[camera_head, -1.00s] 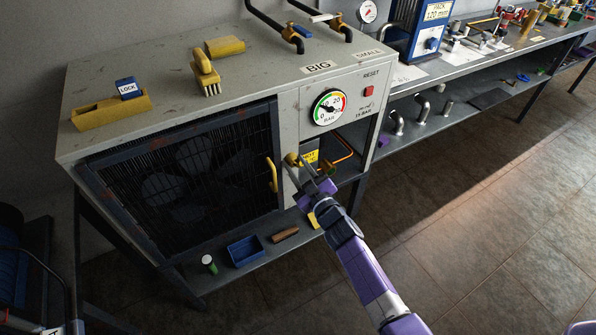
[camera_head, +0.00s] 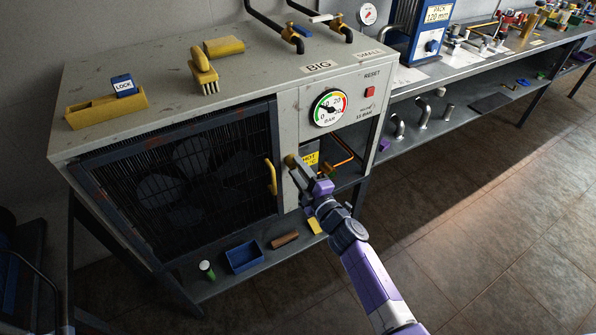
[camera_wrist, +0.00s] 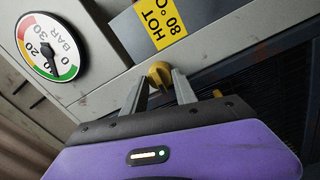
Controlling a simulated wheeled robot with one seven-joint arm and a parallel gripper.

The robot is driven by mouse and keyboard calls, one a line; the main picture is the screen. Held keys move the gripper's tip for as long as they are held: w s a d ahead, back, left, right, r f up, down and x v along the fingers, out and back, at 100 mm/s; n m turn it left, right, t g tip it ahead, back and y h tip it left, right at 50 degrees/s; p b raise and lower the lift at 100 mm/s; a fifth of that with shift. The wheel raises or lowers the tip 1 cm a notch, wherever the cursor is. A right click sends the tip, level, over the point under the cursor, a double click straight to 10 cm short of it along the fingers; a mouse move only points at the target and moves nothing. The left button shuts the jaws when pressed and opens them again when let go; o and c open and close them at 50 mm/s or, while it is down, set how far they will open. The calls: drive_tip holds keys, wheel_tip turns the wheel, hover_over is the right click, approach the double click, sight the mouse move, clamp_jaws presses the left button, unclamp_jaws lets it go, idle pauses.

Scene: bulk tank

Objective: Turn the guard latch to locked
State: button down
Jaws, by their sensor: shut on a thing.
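The guard latch (camera_head: 289,160) is a small yellow knob on the grey cabinet's front post, right of the dark mesh guard (camera_head: 180,185). In the wrist view the latch (camera_wrist: 159,72) sits between my two metal fingertips. My gripper (camera_head: 294,163) is shut on it, reaching in from the lower right. In the wrist view my gripper (camera_wrist: 160,78) covers the latch's lower part. The guard looks closed, with a fan behind its mesh and a yellow handle (camera_head: 271,176) at its right edge. I cannot read the latch's exact angle or any lock mark.
A pressure gauge (camera_head: 329,108) and a red reset button (camera_head: 369,92) are above my gripper. A blue bin (camera_head: 244,255) stands on the shelf below. Floor at right is clear.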

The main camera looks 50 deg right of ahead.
drive_tip(key=shift+n, duration=0.5)
drive_tip(key=c, duration=1)
unclamp_jaws()
drive_tip(key=b+v, duration=0.1)
drive_tip(key=v, duration=0.6)
drive_tip(key=shift+s, duration=0.4)
drive_tip(key=shift+a+f, duration=0.1)
